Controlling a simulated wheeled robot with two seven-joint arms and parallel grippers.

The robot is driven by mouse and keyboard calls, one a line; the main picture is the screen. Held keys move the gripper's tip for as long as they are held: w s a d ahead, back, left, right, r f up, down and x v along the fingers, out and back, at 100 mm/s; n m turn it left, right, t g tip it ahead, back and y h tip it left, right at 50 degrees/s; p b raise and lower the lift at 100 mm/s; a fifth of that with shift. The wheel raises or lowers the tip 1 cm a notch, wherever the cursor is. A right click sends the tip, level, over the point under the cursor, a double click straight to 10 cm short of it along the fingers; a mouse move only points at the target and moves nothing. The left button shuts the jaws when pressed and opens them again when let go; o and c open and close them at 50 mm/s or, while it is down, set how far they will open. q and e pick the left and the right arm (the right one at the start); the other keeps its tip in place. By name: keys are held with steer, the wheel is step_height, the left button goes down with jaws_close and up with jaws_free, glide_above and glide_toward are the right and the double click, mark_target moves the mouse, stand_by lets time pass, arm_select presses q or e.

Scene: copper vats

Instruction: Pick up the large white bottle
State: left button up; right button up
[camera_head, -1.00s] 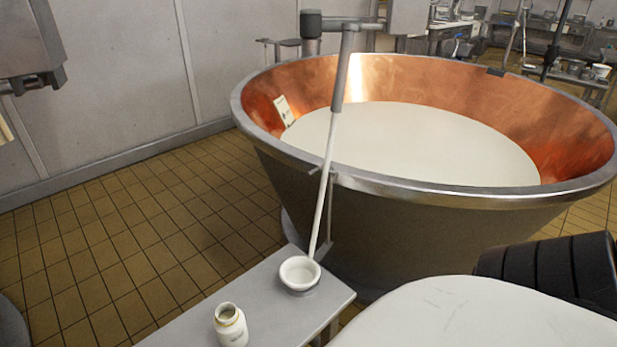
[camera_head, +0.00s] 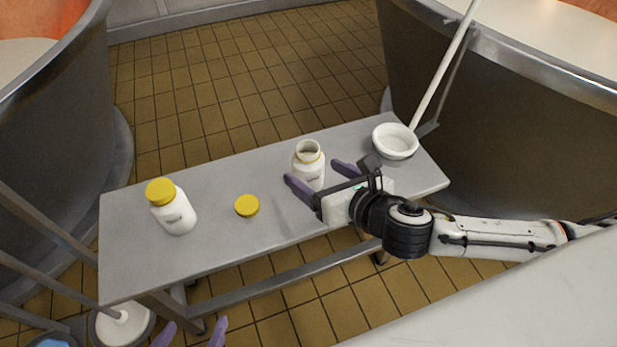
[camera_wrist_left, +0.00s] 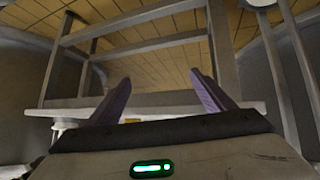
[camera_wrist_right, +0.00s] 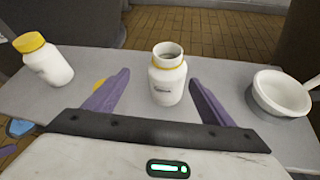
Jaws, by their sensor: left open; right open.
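A white bottle with a yellow cap (camera_head: 175,211) stands upright near the left end of a grey table (camera_head: 125,262). An uncapped white bottle (camera_head: 309,160) with a yellow neck ring stands right of the table's middle. It looks similar in size; I cannot tell surely which is larger. My right gripper (camera_head: 311,171) is open, its purple fingers to either side of the uncapped bottle, also seen in the right wrist view (camera_wrist_right: 168,82). No grip shows. My left gripper (camera_head: 194,325) is open and empty, low in front of the table; its wrist view shows the table's underside and legs.
A loose yellow cap (camera_head: 247,205) lies between the bottles. A white bowl (camera_head: 394,141) is at the table's right end, beside a white pole (camera_head: 442,75). Large vats stand left and right. A pale surface (camera_head: 530,300) fills the lower right.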

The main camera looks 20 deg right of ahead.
mark_target(314, 167)
steer(key=shift+w+d+r+n, duration=0.15)
steer(key=shift+w+d+n, duration=0.2)
steer(key=shift+n, duration=0.35)
steer(key=shift+w+f+n, duration=0.2)
steer(key=shift+w+n, duration=0.1)
steer(key=b+x, duration=0.1)
steer(key=x, duration=0.3)
steer(key=shift+w, duration=0.1)
steer(key=b+x, duration=0.1)
steer(key=x, duration=0.1)
steer(key=b+x, duration=0.1)
steer(key=x, duration=0.1)
steer(key=shift+d+f, duration=0.15)
steer(key=shift+f, duration=0.2)
steer(key=shift+w+f+b, duration=0.15)
steer(key=shift+w+b, duration=0.2)
steer(key=shift+w, duration=0.15)
steer(key=c, duration=1.3)
steer(key=shift+c, duration=0.8)
